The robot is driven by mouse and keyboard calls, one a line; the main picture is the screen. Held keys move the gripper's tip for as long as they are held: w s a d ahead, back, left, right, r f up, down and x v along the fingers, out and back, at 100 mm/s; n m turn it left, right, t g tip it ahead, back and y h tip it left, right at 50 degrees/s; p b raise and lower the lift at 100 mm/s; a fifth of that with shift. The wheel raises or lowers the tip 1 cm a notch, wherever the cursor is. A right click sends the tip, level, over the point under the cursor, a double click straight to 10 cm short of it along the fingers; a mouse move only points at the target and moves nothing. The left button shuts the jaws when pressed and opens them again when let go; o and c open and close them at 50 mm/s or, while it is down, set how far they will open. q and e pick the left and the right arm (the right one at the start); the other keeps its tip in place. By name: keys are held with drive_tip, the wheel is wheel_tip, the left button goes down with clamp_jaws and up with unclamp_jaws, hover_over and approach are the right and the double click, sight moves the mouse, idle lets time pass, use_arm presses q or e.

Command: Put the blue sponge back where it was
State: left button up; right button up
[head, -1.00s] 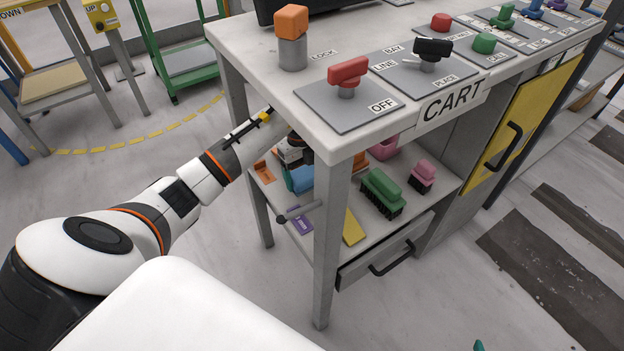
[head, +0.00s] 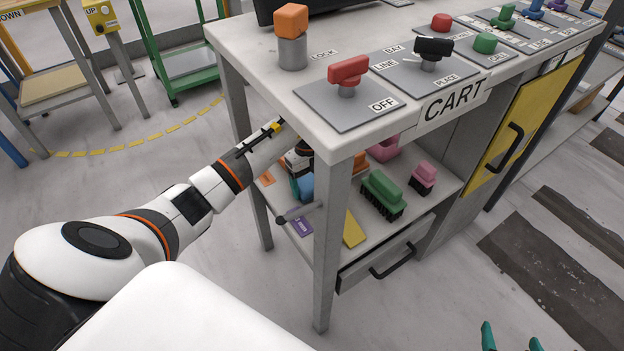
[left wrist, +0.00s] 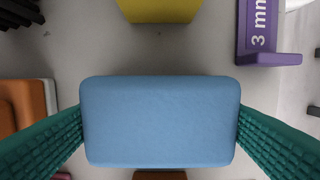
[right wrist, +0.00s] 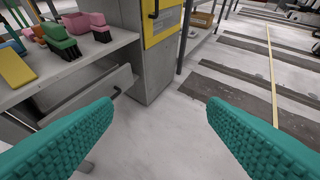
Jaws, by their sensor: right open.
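The blue sponge (left wrist: 160,122) is a flat light-blue block. It fills the middle of the left wrist view, with a green ribbed finger against each side. My left gripper (left wrist: 160,135) is shut on it, above the grey shelf. In the head view the blue sponge (head: 304,187) shows under the cart's top, partly hidden by the gripper and the cart's front leg. Whether its underside touches the shelf I cannot tell. My right gripper (right wrist: 160,105) is open and empty, in front of the cart; its fingertips show at the bottom of the head view (head: 510,340).
The shelf also holds a yellow block (head: 353,230), a purple "3 mm" piece (left wrist: 268,35), a green brush (head: 382,192), a pink brush (head: 424,176) and orange items (left wrist: 22,105). The cart's front leg (head: 327,250) and top (head: 240,45) hem in my left arm.

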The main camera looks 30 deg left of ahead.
sight(312, 178)
use_arm(q)
drive_tip(key=o, duration=0.4)
drive_tip(key=shift+c, duration=0.2)
drive_tip(key=shift+f+b, duration=0.1)
drive_tip(key=shift+b, duration=0.45)
drive_tip(key=shift+w+a+r, duration=0.1)
drive_tip(key=shift+r, duration=0.45)
wheel_tip(312, 178, up, 7)
drive_tip(key=p, duration=0.2)
drive_tip(key=shift+w+a+f+p, duration=0.1)
drive_tip(key=shift+f+p, duration=0.1)
drive_tip(key=shift+p, duration=0.2)
use_arm(e)
drive_tip(key=s+d+f+g+h, duration=0.1)
drive_tip(key=s+d+f+g, duration=0.1)
drive_tip(key=s+f+g, duration=0.2)
drive_tip(key=shift+s+g, duration=0.3)
drive_tip(key=shift+s, duration=0.7)
drive_tip(key=shift+d, duration=0.1)
